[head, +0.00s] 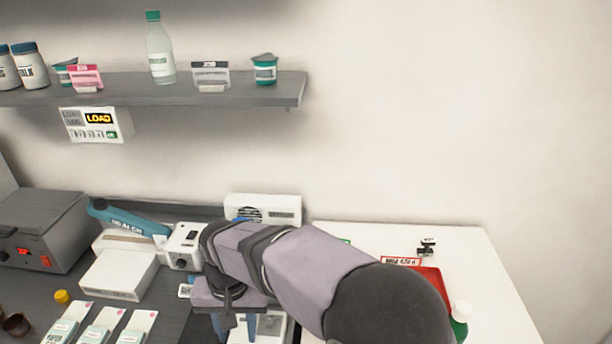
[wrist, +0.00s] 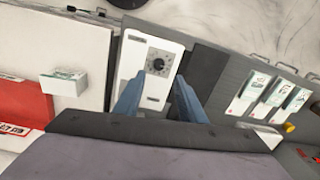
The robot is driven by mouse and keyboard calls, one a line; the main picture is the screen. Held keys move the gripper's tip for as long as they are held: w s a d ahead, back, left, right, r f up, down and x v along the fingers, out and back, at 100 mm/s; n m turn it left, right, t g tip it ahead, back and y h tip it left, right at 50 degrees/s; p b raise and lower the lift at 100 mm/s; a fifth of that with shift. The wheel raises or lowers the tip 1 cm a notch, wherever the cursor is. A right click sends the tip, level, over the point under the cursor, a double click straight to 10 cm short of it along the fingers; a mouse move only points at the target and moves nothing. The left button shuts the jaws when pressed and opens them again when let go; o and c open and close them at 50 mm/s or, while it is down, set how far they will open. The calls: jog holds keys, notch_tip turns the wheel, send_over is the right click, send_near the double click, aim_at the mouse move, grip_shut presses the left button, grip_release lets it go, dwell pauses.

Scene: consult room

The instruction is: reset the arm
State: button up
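My gripper (head: 234,326) points down over the worktop, with its two blue fingers apart. In the wrist view, my gripper (wrist: 159,80) shows the fingers spread, with nothing held between them. A white device with a round dark dial (wrist: 133,78) lies below and beyond the fingertips. In the head view, part of this white device (head: 272,328) shows beside and behind the fingers; my arm hides the rest. I cannot tell the exact height of the fingertips above it.
A white table (head: 480,270) at right bears a red tray (head: 432,280) and a green bottle with a white cap (head: 459,325). At left are a blue-handled sealer (head: 130,217), a grey box with a red display (head: 40,232) and several cards (head: 100,325). A grey shelf (head: 200,97) hangs above.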

jog(key=shift+w+a+n, duration=0.25)
jog(key=shift+n, duration=0.25)
jog(key=shift+w+f+n, duration=0.1)
jog(key=shift+f+n, duration=0.1)
jog(key=shift+n, duration=0.4)
jog(key=s+d+f+n, duration=0.1)
jog(key=f, duration=0.1)
jog(key=s+d+f+n, duration=0.1)
jog(key=s+d, duration=0.1)
jog(key=s+d+f+n, duration=0.1)
jog(key=d+f, duration=0.1)
jog(key=shift+s+f+n+h, duration=0.25)
jog(key=shift+f+n+h, duration=0.05)
jog(key=s+d+m, duration=0.2)
jog(key=d+m, duration=0.1)
jog(key=d, duration=1)
jog(key=s+d+r+m, duration=0.1)
jog(key=d+m, duration=0.3)
jog(key=d, duration=1)
jog(key=shift+s+d+r, duration=0.3)
jog(key=shift+s, duration=0.15)
